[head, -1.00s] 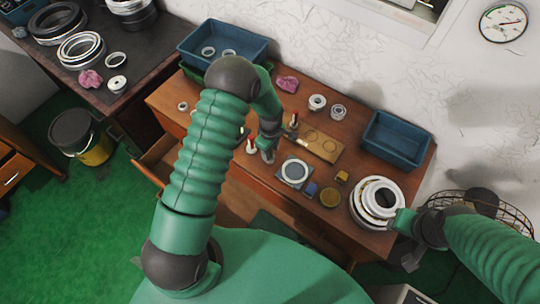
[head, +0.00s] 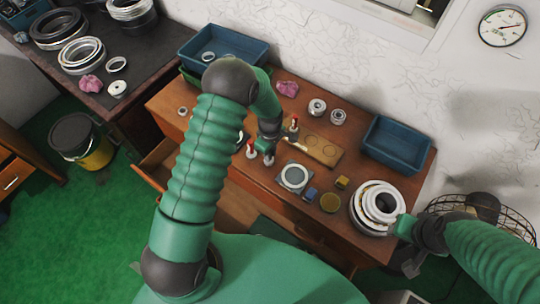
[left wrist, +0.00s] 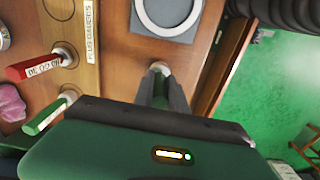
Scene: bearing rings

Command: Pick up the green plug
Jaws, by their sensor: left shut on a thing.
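My left gripper (head: 267,148) is low over the front middle of the wooden table. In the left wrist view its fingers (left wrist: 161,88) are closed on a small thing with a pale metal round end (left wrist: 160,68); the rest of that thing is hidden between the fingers. In that view a green plug (left wrist: 46,117) stands to the left, apart from the fingers, beside a red plug (left wrist: 34,68) on the gauge board (left wrist: 85,75). The head view shows the red plug (head: 294,124) and another red-topped plug (head: 250,149) left of the gripper. My right gripper (head: 402,226) is by the stacked rings; its jaws are unclear.
A square plate with a ring (head: 293,177) lies right of my left gripper. Small blue (head: 311,194) and yellow (head: 342,182) blocks and stacked rings (head: 364,222) are further right. Blue bins (head: 396,145) stand at the back. A drawer is open at the front left.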

